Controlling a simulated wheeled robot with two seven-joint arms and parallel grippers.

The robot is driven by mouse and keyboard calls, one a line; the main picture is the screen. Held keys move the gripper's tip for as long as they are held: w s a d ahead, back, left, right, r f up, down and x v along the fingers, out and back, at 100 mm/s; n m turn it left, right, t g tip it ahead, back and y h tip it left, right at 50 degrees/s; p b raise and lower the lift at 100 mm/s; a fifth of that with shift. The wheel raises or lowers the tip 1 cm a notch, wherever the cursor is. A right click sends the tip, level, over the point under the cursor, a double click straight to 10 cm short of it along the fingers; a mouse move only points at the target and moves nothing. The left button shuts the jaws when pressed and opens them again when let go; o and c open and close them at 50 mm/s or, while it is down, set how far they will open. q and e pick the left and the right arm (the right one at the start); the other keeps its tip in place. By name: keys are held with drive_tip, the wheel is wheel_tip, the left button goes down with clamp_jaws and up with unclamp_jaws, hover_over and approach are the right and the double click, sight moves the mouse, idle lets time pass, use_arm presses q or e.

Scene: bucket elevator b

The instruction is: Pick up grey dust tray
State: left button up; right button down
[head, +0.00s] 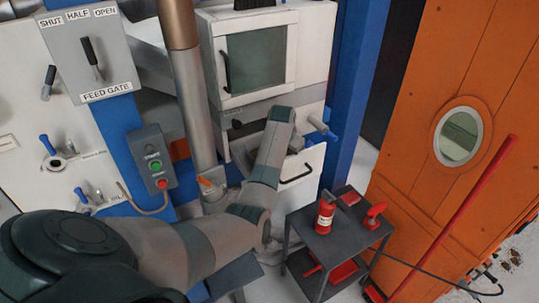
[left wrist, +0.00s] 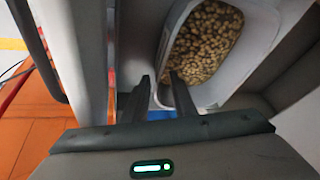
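The grey dust tray (left wrist: 258,40) shows in the left wrist view as a pale grey container holding many brown pellets. It sits inside a light-walled opening. My left gripper (left wrist: 162,92) has its two dark fingers apart at the tray's near edge. Part of the tray's near wall shows at the gap between the fingers; I cannot tell whether they touch it. In the head view my left arm reaches to the lower part of the white cabinet (head: 305,95), and its forearm hides the gripper and most of the tray. My right gripper is not in view.
An open white door or drawer front with a black handle (head: 296,174) stands right of my arm. A dark cart (head: 345,238) carries a red extinguisher (head: 325,218). An orange door (head: 410,165) with a round window is at right. The feed gate panel (head: 95,55) is at left.

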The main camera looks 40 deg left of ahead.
use_arm(q)
clamp_jaws()
idle(1.4)
